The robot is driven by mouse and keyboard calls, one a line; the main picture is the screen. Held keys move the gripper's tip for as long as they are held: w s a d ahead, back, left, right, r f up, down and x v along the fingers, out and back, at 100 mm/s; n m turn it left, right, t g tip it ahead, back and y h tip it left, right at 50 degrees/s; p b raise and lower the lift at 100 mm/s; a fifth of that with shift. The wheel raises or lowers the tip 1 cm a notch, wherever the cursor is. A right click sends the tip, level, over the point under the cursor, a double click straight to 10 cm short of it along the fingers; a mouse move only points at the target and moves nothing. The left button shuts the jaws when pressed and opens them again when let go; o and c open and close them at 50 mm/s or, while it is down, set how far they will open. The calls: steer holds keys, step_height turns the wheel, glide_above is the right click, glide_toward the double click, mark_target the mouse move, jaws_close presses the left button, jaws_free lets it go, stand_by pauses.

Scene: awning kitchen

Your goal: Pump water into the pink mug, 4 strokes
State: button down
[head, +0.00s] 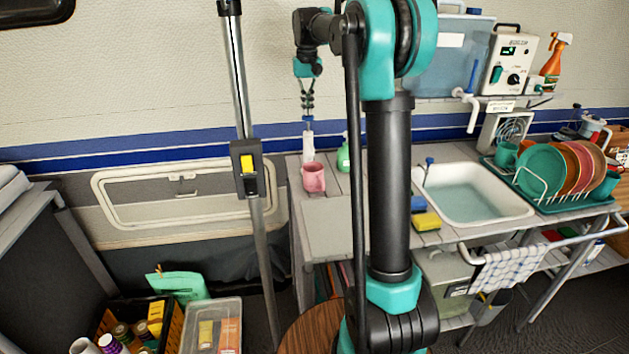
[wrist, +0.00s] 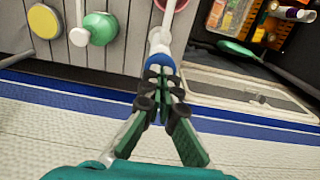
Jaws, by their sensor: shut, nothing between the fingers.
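The pink mug (head: 314,178) stands upright on the left end of the counter. A white pump (head: 308,146) with a blue top stands just behind it. In the wrist view the pump's blue top (wrist: 160,63) lies right at my fingertips, and part of the pink mug (wrist: 174,4) shows at the top edge. My gripper (head: 308,117) points down above the pump, shut and empty; it also shows in the wrist view (wrist: 161,73). The fingertips are at or just above the blue top; I cannot tell if they touch. The mug's inside is hidden.
A green bottle (head: 344,156) stands close right of the pump. A yellow sponge (head: 426,221) lies by the sink (head: 474,200), and a dish rack (head: 561,204) stands further right. A metal pole (head: 246,120) rises left of the counter. The wall is close behind the pump.

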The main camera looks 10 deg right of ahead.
mark_target(308, 116)
steer(key=shift+f, duration=1.7)
steer(key=shift+r, duration=2.45)
steer(key=shift+f, duration=0.15)
